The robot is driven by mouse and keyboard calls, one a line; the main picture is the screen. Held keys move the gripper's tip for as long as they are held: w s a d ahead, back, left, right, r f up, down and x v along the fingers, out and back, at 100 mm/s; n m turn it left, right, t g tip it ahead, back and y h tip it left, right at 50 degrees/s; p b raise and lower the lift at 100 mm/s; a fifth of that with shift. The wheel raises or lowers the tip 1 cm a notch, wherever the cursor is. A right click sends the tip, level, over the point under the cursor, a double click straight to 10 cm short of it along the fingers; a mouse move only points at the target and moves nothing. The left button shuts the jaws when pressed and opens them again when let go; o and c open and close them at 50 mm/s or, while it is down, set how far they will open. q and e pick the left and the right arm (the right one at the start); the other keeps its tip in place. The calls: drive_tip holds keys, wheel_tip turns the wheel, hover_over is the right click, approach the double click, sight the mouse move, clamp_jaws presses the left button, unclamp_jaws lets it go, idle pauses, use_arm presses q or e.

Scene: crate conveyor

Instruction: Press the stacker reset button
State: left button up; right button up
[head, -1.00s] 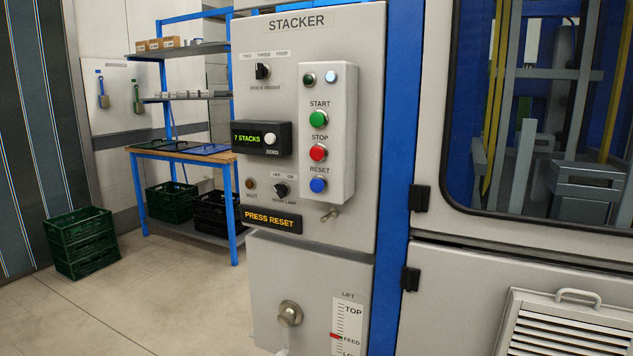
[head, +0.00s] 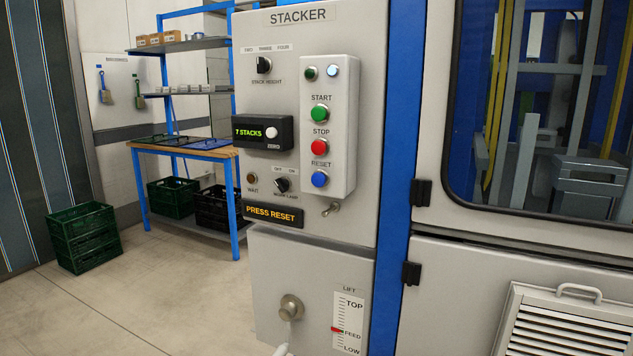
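The stacker panel (head: 275,215) stands upright in the middle of the head view. The blue reset button (head: 319,179) is the lowest of three buttons on a raised grey box, below the red stop button (head: 319,147) and the green start button (head: 319,114). An amber display (head: 272,214) reads "PRESS RESET". A counter (head: 262,133) reads "7 STACKS". Neither of my grippers shows in this view, and nothing touches the button.
A toggle switch (head: 330,209) sits just under the button box. A knob (head: 290,308) and a lift scale (head: 347,322) are lower down. A windowed machine door (head: 430,140) is at right. Green crates (head: 84,240) stand on the floor at left, with open floor in front.

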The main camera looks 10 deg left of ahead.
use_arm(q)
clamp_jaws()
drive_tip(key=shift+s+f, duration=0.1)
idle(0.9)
